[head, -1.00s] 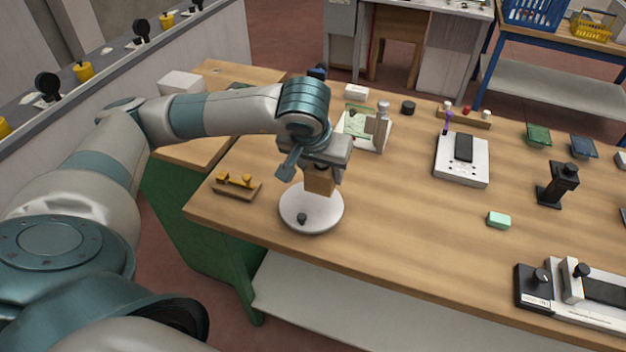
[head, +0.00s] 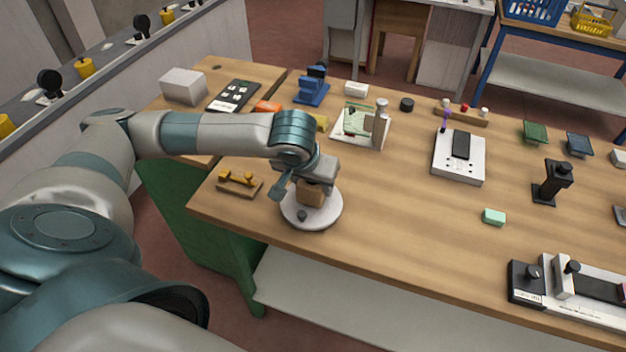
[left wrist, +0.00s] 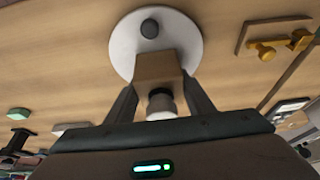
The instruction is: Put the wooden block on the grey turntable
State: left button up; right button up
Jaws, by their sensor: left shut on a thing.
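The wooden block (head: 310,196) is a small brown block, held between the fingers of my left gripper (head: 313,184). It is low over the grey turntable (head: 326,215), a round pale disc with a dark knob near its front edge. I cannot tell whether the block touches the disc. In the left wrist view the block (left wrist: 157,67) sits between the two dark fingers and covers part of the turntable (left wrist: 187,42). The knob stays clear of the block. My right gripper is not in view.
A wooden tray with yellow fittings (head: 240,184) lies left of the turntable. A white board with a bottle (head: 364,126) and a blue device (head: 312,90) stand behind. A green block (head: 493,216) lies to the right. The wood right of the turntable is mostly clear.

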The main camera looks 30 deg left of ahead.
pick_arm(q)
jog(key=shift+f, duration=0.15)
jog(key=shift+f, duration=0.1)
jog(key=o, duration=1.2)
jog(key=shift+c, duration=0.2)
